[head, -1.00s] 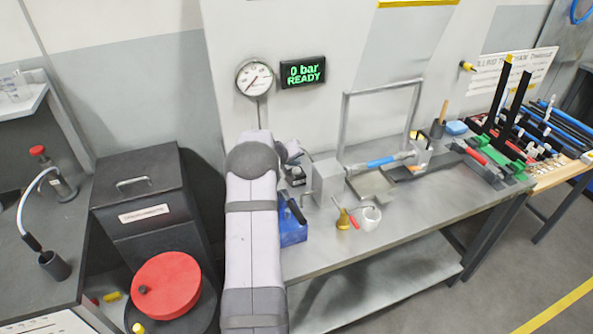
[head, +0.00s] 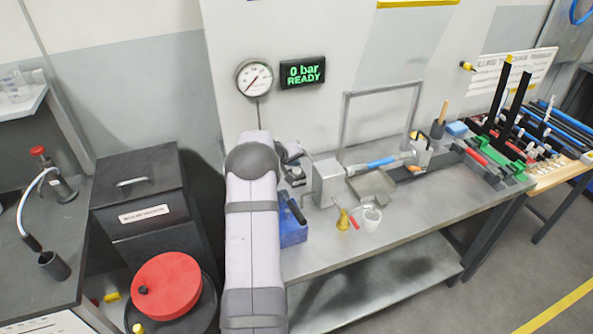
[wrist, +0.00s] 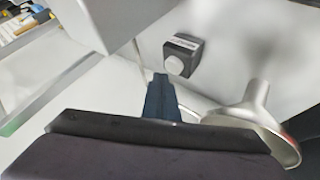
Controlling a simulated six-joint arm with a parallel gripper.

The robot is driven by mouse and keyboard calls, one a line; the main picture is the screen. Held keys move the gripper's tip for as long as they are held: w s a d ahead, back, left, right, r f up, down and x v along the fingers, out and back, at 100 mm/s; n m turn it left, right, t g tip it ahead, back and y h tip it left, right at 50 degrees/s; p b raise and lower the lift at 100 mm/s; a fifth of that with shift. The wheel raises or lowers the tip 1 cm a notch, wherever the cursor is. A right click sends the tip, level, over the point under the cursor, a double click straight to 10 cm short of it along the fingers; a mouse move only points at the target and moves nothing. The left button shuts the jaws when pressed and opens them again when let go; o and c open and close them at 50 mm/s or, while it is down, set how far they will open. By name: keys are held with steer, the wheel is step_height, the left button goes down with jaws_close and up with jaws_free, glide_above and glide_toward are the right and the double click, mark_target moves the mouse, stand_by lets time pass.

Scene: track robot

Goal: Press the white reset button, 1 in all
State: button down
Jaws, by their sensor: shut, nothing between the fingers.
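The white reset button (wrist: 175,65) is a round white cap on the front of a small black box with a pale label above it, in the wrist view. In the head view the black box (head: 296,178) is small, next to my arm, and the button's detail is too small to tell. My gripper (wrist: 160,77) shows its dark fingers closed together, with nothing between them. In the picture its tip lies just below and left of the button, with a visible gap. In the head view my arm hides most of the gripper.
A grey metal block (head: 327,184) stands right of the box on the bench. A blue bin (head: 292,228) sits in front. A round metal piece (wrist: 250,125) is close on the right in the wrist view.

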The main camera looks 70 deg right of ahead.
mark_target(295, 172)
steer(key=shift+f+b, duration=0.9)
steer(key=shift+b, duration=0.6)
stand_by(1.3)
steer(key=shift+r, duration=0.1)
stand_by(0.4)
steer(key=shift+r+p, duration=0.4)
steer(key=shift+r, duration=0.35)
steer(key=shift+r, duration=0.15)
steer(key=shift+r+p, duration=1.5)
steer(key=shift+r, duration=0.9)
